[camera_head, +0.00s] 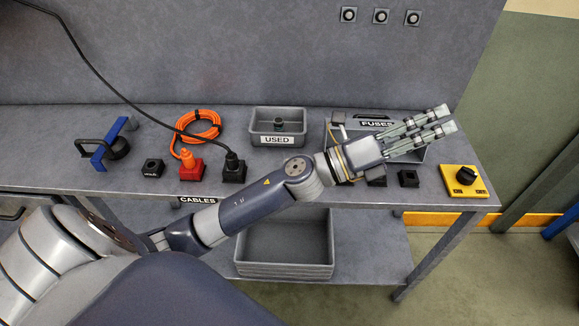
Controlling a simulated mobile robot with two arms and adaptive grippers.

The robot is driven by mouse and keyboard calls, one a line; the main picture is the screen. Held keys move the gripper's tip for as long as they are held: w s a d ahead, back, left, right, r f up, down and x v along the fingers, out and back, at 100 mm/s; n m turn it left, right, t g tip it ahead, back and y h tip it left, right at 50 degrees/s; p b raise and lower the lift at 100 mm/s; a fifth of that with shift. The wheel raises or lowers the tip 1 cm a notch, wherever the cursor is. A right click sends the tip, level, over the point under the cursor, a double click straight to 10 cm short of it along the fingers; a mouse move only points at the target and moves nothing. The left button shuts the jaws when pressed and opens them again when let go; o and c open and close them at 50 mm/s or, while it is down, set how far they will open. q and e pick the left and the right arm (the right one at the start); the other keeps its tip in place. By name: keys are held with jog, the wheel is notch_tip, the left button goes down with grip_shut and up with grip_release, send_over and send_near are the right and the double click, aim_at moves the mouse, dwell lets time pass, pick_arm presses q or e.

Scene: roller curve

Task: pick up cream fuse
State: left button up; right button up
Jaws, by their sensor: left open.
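I cannot make out a cream fuse in the head view. A grey tray labelled FUSES (414,156) stands at the right of the bench, and my left arm and hand cover much of it, so most of its inside is hidden. My left gripper (444,119) is over the tray, with its fingers apart and pointing right, past the tray's right side. I see nothing between the fingers. My right gripper is out of view.
A grey tray labelled USED (279,113) holds a dark item. Left of it are an orange cable coil (198,124), a red connector (191,169) and black sockets (153,168). A yellow box with a black knob (464,181) is at the right edge. An empty bin (285,270) sits below.

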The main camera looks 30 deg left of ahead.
pick_arm(q)
jog(key=s+d+f+m+g+h, duration=0.2)
jog(key=s+d+m+g, duration=0.15)
jog(key=m+g, duration=0.7)
jog(key=m+g+y+p, duration=0.2)
jog(key=m+g+y, duration=0.3)
jog(key=m+y, duration=1)
send_over(289, 161)
jog(key=f+n+y, duration=0.1)
jog(key=f, duration=0.4)
jog(key=f+y, duration=0.1)
jog(key=f, duration=0.5)
jog(key=f+n+y, duration=0.1)
jog(key=f, duration=0.4)
jog(key=shift+s+f+n, duration=0.2)
jog(key=shift+s+n, duration=0.1)
jog(key=shift+n, duration=0.05)
notch_tip(289, 161, down, 5)
jog(key=shift+w+f+p, duration=0.15)
jog(key=shift+f+p, duration=0.05)
jog(key=shift+p, duration=1)
jog(key=shift+f, duration=0.25)
grip_shut()
